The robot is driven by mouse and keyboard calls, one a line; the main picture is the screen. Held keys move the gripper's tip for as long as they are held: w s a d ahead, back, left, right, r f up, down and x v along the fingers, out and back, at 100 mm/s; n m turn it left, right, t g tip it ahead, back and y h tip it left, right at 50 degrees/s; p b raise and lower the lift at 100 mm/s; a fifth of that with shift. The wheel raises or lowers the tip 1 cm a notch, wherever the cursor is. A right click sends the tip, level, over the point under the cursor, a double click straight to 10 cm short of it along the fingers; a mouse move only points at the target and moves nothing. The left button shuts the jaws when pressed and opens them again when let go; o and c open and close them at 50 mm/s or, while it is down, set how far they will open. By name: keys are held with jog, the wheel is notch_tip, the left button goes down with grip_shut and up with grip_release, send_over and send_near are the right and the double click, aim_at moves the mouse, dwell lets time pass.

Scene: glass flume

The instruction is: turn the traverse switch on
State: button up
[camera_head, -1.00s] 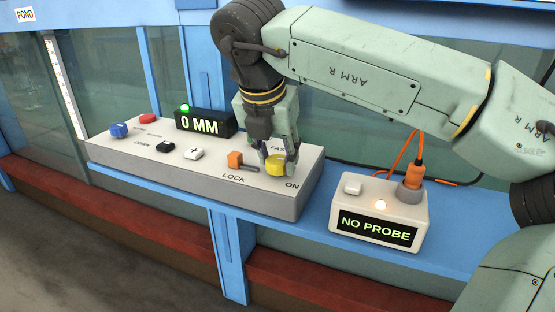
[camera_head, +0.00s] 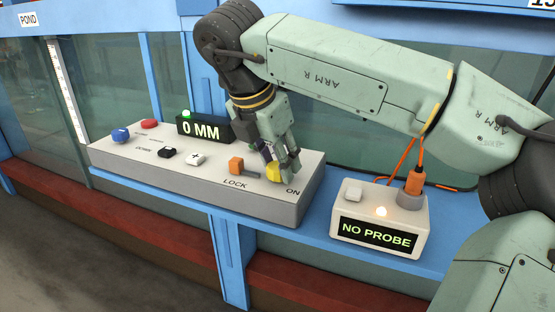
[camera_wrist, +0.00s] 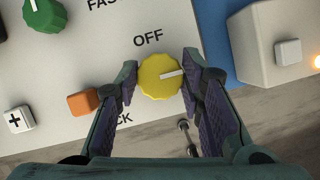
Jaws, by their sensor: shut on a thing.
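The traverse switch is a yellow ribbed knob (camera_head: 273,173) at the right end of the grey control panel (camera_head: 262,208). In the wrist view the knob (camera_wrist: 158,78) shows a white pointer line aimed right and slightly up. The word OFF stands above it there. ON is printed beside it in the head view and is not visible in the wrist view. My gripper (camera_head: 284,173) is shut on the knob, with one finger on each side (camera_wrist: 160,85). The fingers hide part of the knob in the head view.
An orange LOCK lever (camera_head: 236,164) sits close left of the knob. A black display (camera_head: 205,129) reads 0 MM, with a green light lit. A white box (camera_head: 378,222) reading NO PROBE stands right, with an orange plug (camera_head: 414,182) and cable. Glass lies behind.

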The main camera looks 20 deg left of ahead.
jog(key=o, duration=1.2)
jog(key=shift+c, duration=0.2)
jog(key=shift+r, duration=0.1)
jog(key=shift+s+a+r, duration=0.1)
jog(key=shift+s+r, duration=0.05)
jog(key=shift+r, duration=0.15)
jog(key=s+a, duration=0.3)
jog(key=s, duration=0.8)
jog(key=shift+s+a+r, duration=0.15)
jog(key=shift+s+a, duration=0.15)
